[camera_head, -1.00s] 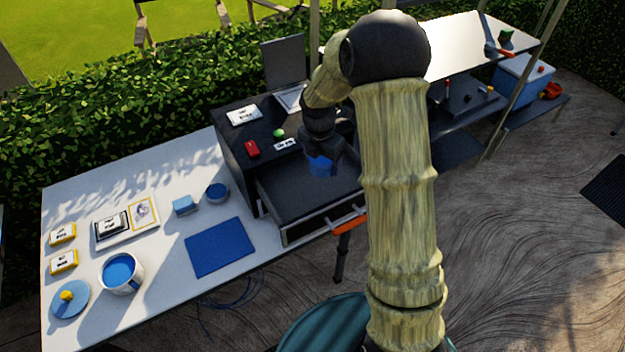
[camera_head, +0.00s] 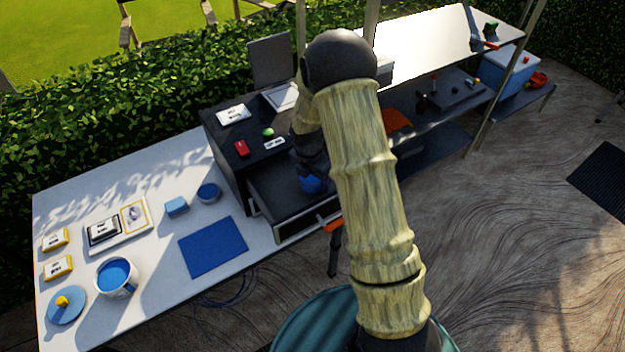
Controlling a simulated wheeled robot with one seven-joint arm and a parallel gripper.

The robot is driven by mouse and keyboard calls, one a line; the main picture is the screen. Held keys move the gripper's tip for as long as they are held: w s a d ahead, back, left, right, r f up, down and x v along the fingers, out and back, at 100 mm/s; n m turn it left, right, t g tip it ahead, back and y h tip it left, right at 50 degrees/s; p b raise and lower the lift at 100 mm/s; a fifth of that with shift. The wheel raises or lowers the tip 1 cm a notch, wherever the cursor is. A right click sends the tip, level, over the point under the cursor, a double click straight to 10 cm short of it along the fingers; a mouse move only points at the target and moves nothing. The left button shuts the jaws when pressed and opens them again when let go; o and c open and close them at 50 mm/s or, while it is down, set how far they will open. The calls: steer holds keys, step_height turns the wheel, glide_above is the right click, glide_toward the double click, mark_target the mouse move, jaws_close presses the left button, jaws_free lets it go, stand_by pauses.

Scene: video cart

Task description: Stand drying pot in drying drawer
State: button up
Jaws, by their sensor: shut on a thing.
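The drying drawer (camera_head: 262,183) is pulled out from the dark cabinet, with an orange handle (camera_head: 318,225) on its front. My gripper (camera_head: 312,174) is over the drawer, shut on a small blue pot (camera_head: 311,185). My arm hides part of the drawer's right side and much of the gripper. I cannot tell whether the pot touches the drawer floor. Another round blue pot (camera_head: 208,192) stands on the white table near the cabinet.
A red item (camera_head: 242,149) and a green ball (camera_head: 268,132) lie on the cabinet top.

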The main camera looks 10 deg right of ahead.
steer(key=shift+f, duration=0.9)
steer(key=shift+w, duration=0.1)
steer(key=shift+f, duration=0.2)
steer(key=o, duration=1.3)
steer(key=shift+a+r, duration=0.1)
steer(key=shift+a, duration=0.05)
steer(key=shift+r, duration=0.45)
steer(key=r, duration=0.3)
steer(key=r+b, duration=0.1)
steer(key=r, duration=0.3)
steer(key=s+a+r, duration=0.1)
steer(key=r, duration=0.3)
steer(key=shift+s+r, duration=0.1)
